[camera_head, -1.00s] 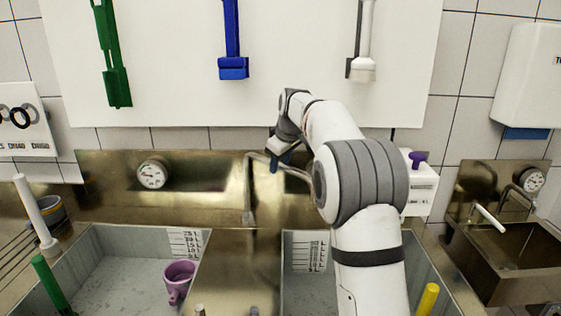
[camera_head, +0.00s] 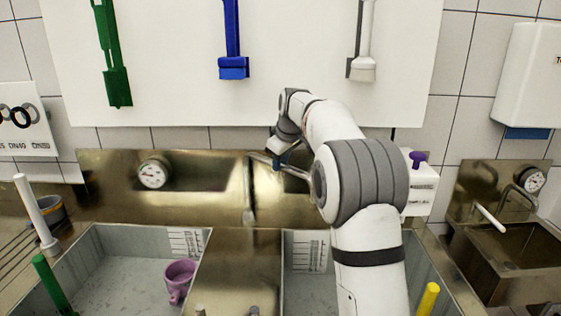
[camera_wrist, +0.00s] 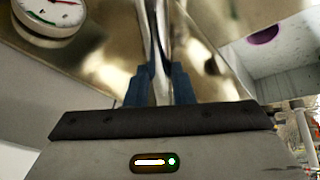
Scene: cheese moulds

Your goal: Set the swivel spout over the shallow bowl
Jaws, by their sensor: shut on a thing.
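The metal swivel spout (camera_head: 262,158) is a slim bent tube in front of the steel back panel. It rises from a stem above the divider between two grey bowls and runs right towards my arm. My gripper (camera_head: 280,157) is shut on the tube; its blue fingers (camera_wrist: 160,85) stand on both sides of the spout (camera_wrist: 158,35) in the wrist view. The left bowl (camera_head: 115,245) holds a purple mug. The right bowl (camera_head: 300,290) is partly hidden by my arm. I cannot tell which bowl is shallower. The spout's outlet is not clearly visible.
A dial gauge (camera_head: 152,174) is on the back panel, left of the spout. A purple mug (camera_head: 179,279) stands in the left bowl. Green (camera_head: 50,280), white (camera_head: 36,215) and yellow (camera_head: 428,299) upright handles stand around the bowls. Brushes hang on the board above.

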